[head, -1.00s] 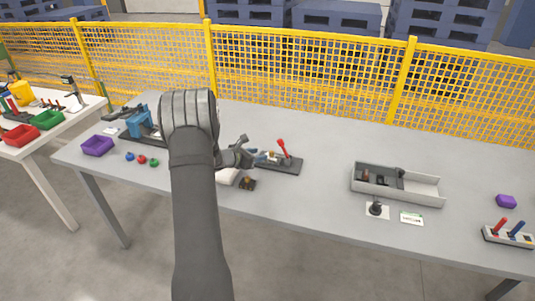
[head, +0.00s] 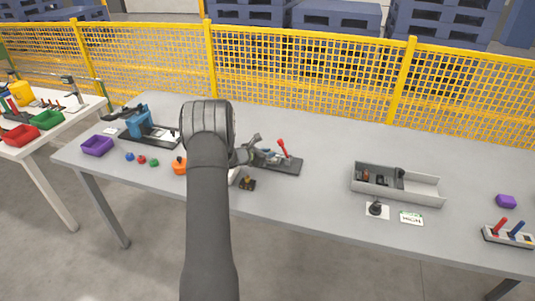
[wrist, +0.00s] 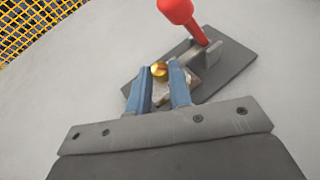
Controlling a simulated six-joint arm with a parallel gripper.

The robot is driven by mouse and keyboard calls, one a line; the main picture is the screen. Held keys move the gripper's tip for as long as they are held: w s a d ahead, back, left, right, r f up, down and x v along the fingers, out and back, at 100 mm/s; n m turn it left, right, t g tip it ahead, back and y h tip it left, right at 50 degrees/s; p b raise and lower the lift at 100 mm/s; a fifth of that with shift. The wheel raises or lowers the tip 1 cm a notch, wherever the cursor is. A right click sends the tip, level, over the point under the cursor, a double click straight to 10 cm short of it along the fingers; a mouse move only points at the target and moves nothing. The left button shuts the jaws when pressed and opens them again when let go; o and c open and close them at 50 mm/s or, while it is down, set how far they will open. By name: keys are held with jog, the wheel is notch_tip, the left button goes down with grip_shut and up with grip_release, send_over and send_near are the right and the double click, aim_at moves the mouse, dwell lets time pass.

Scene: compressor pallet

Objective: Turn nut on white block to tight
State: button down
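In the wrist view a round brass nut (wrist: 159,69) with a red mark on top sits at a pale block (wrist: 163,91), on a dark plate (wrist: 232,62) that carries a red-handled clamp (wrist: 203,36). My gripper (wrist: 161,74) has two blue fingers standing apart, one on each side of the nut; whether they touch it is unclear. The fingers hide part of the block. In the head view my gripper (head: 253,152) is at the left end of the dark plate (head: 290,167); the nut is too small to make out there.
A small dark base with a brass part (head: 248,184) lies near the front. A blue vise-like device (head: 138,120) and an orange object (head: 180,164) are left of my arm. A grey divided tray (head: 425,191) stands to the right. A yellow mesh fence (head: 310,70) runs behind the table.

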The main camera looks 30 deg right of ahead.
jog(key=shift+w+m+g, duration=0.1)
jog(key=shift+m+g, duration=0.2)
jog(key=shift+m, duration=0.1)
jog(key=m+g, duration=0.1)
jog(key=g, duration=0.1)
jog(key=m+g, duration=0.2)
jog(key=shift+w+h, duration=0.3)
jog(key=shift+w, duration=0.1)
jog(key=shift+w+m+g+y, duration=0.15)
jog(key=shift+m+g+y, duration=0.05)
jog(key=shift+m+g, duration=0.65)
jog(key=shift+w+m+g+y, duration=0.1)
jog(key=shift+m+g+y, duration=0.1)
jog(key=shift+m+g, duration=0.95)
jog(key=c, duration=1.3)
grip_release()
jog(key=shift+w, duration=0.1)
